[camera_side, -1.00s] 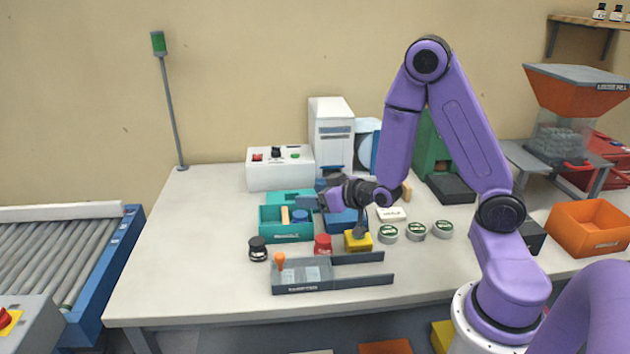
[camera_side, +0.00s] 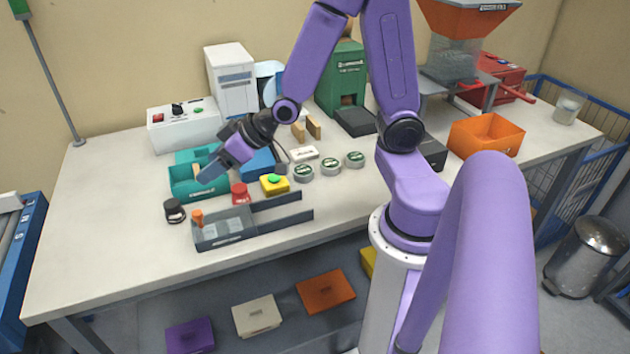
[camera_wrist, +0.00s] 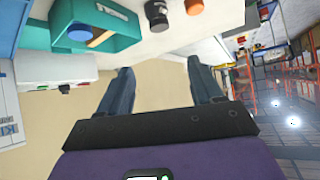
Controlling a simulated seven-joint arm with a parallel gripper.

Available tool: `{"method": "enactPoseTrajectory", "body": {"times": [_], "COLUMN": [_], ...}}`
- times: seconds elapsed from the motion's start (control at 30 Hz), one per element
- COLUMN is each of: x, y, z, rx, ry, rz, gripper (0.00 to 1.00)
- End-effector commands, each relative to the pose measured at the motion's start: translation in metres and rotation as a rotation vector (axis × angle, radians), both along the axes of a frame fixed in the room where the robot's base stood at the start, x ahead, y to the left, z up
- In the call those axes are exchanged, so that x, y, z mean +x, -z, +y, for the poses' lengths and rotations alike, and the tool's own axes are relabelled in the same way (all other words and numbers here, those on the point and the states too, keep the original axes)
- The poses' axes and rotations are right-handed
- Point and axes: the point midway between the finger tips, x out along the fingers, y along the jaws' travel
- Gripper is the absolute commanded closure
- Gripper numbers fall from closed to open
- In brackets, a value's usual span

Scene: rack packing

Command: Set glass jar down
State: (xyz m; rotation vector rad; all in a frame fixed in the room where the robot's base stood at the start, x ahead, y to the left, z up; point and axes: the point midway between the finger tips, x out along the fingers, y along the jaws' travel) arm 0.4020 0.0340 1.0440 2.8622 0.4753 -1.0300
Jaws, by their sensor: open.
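My gripper (camera_side: 210,172) is over the teal bin (camera_side: 186,188), left of the yellow block. In the wrist view my gripper (camera_wrist: 163,85) has its two dark fingers spread, with nothing between them. A clear, whitish container that looks like glass (camera_side: 567,106) stands upright at the far right end of the table, well away from my gripper. I cannot tell which of these is the glass jar. A yellow block (camera_side: 275,184) has a green top.
A grey rack (camera_side: 226,228) with an orange knob lies in front. Several round tins, including one (camera_side: 303,173), sit right of the yellow block. A white control box (camera_side: 185,128) and an orange bin (camera_side: 486,134) stand farther out. The left of the table is clear.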

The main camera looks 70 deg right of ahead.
Motion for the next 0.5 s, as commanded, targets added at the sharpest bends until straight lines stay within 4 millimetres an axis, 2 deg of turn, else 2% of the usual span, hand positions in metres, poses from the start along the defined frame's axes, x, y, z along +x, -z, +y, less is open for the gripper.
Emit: {"method": "enactPoseTrajectory", "body": {"times": [0.03, 0.2, 0.33, 0.5], "x": [-0.016, -0.079, -0.130, -0.189], "y": [-0.001, 0.000, -0.003, -0.012], "z": [0.018, 0.055, 0.065, 0.054], "rx": [-0.011, -0.102, -0.205, -0.377], "ry": [-0.073, -0.292, -0.446, -0.619], "rz": [0.052, 0.243, 0.373, 0.513], "gripper": [0.34, 0.34, 0.34, 0.34]}}
